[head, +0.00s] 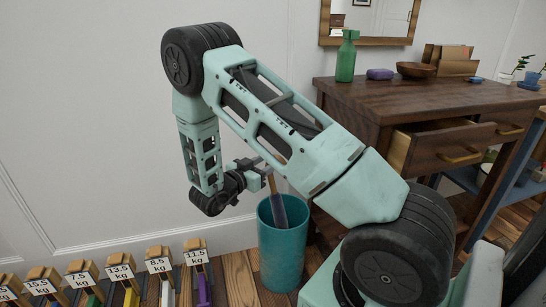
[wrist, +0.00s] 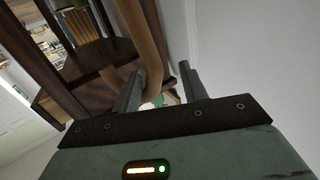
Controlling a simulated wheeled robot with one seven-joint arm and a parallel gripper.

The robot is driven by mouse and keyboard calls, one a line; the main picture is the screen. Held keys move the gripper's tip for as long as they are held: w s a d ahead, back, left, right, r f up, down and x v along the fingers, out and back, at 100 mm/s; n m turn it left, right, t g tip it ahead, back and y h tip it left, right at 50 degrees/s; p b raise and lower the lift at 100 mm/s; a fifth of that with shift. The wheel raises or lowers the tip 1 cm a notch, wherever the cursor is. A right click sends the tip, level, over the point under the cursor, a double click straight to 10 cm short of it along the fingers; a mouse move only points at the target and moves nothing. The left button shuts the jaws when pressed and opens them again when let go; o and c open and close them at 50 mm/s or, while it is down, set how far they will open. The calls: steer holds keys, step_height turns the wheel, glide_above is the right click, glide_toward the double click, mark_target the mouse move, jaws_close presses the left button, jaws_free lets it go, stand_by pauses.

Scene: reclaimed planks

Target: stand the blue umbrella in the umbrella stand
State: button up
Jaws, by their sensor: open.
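The umbrella stand (head: 283,250) is a teal cylinder on the wooden floor in the head view. The umbrella (head: 279,211), dull blue with a light wooden handle, is inside it, leaning slightly, its lower part hidden by the stand's wall. My gripper (head: 266,167) is open at the handle, above the stand's rim. In the wrist view the two dark fingers of my gripper (wrist: 160,85) are spread. The wooden handle (wrist: 142,35) runs past the left finger there; whether they touch I cannot tell.
A dark wooden desk (head: 440,95) with a partly open drawer (head: 440,146) stands right of the stand. Several labelled weights (head: 160,262) line the floor at left. The wall is close behind.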

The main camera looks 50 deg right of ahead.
steer(key=a+p, duration=0.2)
steer(key=a, duration=1)
steer(key=shift+s+a+r, duration=0.15)
steer(key=shift+s+a, duration=0.05)
steer(key=shift+s, duration=0.05)
stand_by(0.3)
